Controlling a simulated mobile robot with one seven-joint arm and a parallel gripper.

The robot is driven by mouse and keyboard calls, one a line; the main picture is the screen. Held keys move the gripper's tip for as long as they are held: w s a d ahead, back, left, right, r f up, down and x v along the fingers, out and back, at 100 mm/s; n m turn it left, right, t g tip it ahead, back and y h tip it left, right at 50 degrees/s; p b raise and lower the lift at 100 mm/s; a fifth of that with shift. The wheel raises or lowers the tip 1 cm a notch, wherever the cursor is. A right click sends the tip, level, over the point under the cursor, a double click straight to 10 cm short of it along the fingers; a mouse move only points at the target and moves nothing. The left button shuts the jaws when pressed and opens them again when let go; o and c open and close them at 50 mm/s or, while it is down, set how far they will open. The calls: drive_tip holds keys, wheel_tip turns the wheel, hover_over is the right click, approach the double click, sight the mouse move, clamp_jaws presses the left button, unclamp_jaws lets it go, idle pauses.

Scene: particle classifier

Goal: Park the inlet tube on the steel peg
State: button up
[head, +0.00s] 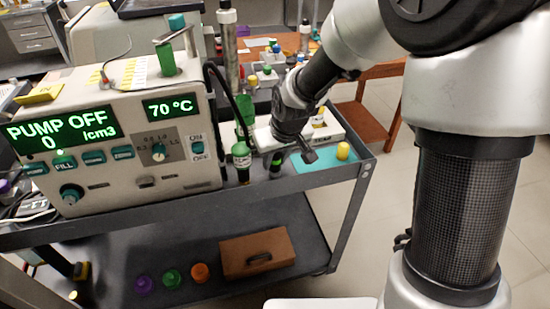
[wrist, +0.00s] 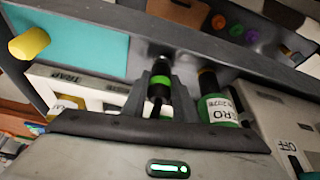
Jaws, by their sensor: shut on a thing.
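My gripper (wrist: 161,82) is shut on a dark cylindrical piece with a bright green band, which looks like the end of the inlet tube (wrist: 160,90). The piece also shows in the head view (head: 277,165), at the cart's front edge. In the head view my gripper (head: 287,150) is partly hidden by its own wrist. A green bottle marked "ZERO" (head: 241,160) stands just left of the held piece; it also shows in the wrist view (wrist: 217,108), close beside the right finger. I cannot make out the steel peg in either view.
The classifier box (head: 120,150), reading "PUMP OFF", fills the cart's left. At right are a teal mat (head: 318,178), a yellow cylinder (head: 343,151) and a white box (head: 325,128). Colored knobs and a brown box (head: 257,252) lie below.

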drive_tip(key=shift+f+b, duration=0.4)
drive_tip(key=shift+f, duration=0.2)
drive_tip(key=o, duration=1.1)
drive_tip(key=shift+r, duration=0.15)
drive_tip(key=p+v, duration=0.4)
drive_tip(key=v, duration=1.3)
drive_tip(key=shift+s+p, duration=0.1)
drive_tip(key=shift+p, duration=0.2)
